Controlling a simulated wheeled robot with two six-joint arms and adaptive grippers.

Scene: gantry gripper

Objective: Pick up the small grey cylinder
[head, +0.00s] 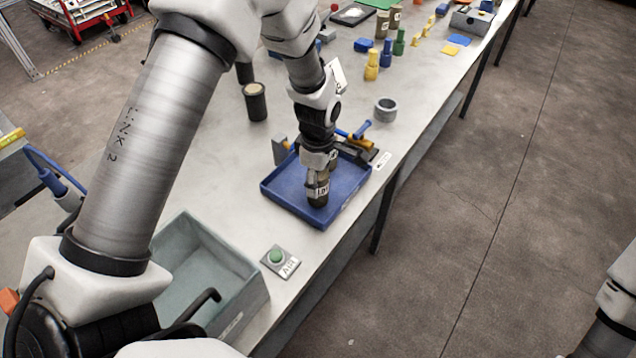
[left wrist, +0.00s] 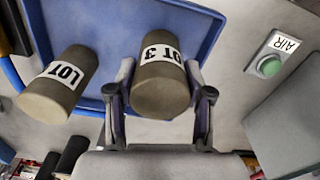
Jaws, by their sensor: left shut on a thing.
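A grey-brown cylinder with a white label reading "LOT 3" (left wrist: 160,78) stands between the two fingers of my left gripper (left wrist: 158,105), which is shut on it. In the head view the labelled cylinder (head: 318,194) shows below my left gripper (head: 319,172), over the blue tray (head: 283,199). I cannot tell whether its base touches the tray floor. A second grey-brown cylinder with a "LOT" label (left wrist: 58,86) is beside it in the left wrist view, apart from the fingers. In the head view the gripper mostly hides that one. My right gripper is out of view.
A hammer-like tool (head: 356,142) lies by the tray's far edge. A grey ring (head: 385,109) and a dark cup (head: 255,103) stand farther back. A green AIR button (head: 277,257) and a grey open bin (head: 240,290) are in front. Coloured parts crowd the table's far end.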

